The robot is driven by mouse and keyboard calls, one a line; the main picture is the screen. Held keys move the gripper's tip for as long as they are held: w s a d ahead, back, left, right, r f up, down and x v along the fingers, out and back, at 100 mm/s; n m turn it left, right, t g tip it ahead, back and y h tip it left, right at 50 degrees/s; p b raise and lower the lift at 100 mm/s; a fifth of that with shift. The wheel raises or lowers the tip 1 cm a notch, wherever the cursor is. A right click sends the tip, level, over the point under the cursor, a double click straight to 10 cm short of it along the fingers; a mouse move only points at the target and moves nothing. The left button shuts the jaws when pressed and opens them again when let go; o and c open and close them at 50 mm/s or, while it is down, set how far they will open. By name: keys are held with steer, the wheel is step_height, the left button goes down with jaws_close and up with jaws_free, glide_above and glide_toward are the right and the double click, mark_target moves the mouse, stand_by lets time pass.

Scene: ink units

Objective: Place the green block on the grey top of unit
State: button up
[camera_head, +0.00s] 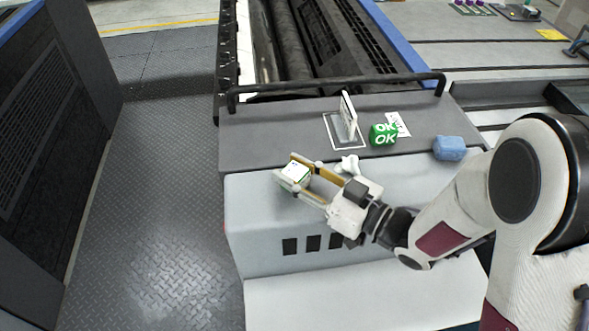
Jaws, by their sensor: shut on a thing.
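My gripper (288,168) is shut on a small block (296,173) with a white upper face and green on its sides. The block sits between the two fingertips, over the light front part of the unit and left of the arm. I cannot tell its exact height above the surface. A green block with white "OK" lettering (383,134) stands on the dark grey top of the unit (270,135), behind and to the right of my gripper. Its front and upper faces show.
A white upright card (348,115) stands on a square plate left of the OK block. A white label (398,124) lies behind that block. A blue object (449,148) sits at right. A black rail (335,84) runs behind. The grey top's left part is clear.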

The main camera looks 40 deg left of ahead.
steer(key=shift+f, duration=0.15)
steer(key=o, duration=1.1)
steer(key=shift+r, duration=0.2)
steer(key=shift+d, duration=6.05)
